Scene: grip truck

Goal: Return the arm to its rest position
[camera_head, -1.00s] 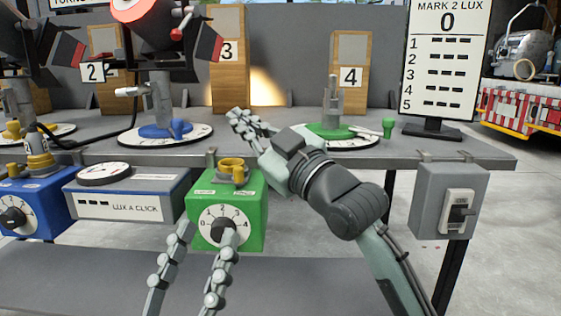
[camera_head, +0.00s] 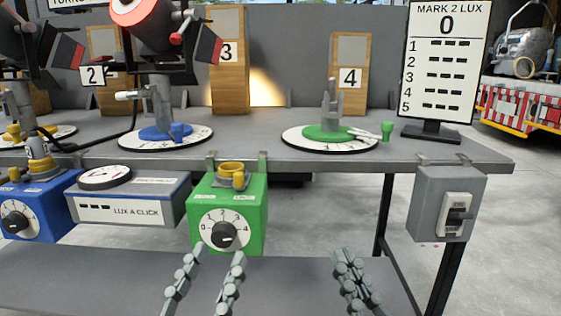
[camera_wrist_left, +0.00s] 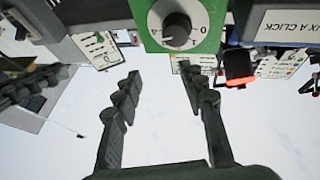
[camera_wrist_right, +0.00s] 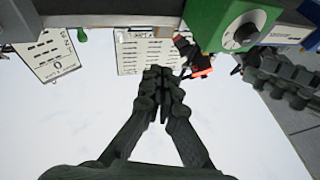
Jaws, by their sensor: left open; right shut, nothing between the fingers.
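My right gripper (camera_head: 353,280) is low at the front of the head view, to the right of the green box (camera_head: 255,205). Its fingers are shut with nothing between them, as the right wrist view (camera_wrist_right: 163,80) also shows. My left gripper (camera_head: 210,262) is open and empty, just in front of and below the green box's dial (camera_head: 223,235). The left wrist view shows its spread fingers (camera_wrist_left: 158,85) with the dial beyond them. Both arms are out of the head view except for the fingers.
The grey bench (camera_head: 235,152) carries a lamp on a blue turntable base (camera_head: 165,132) and an empty green turntable base (camera_head: 328,132). A blue box (camera_head: 40,205), a Lux a Click meter (camera_head: 125,205) and a grey switch box (camera_head: 425,205) hang at its front edge. A scoreboard (camera_head: 440,70) stands at the right.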

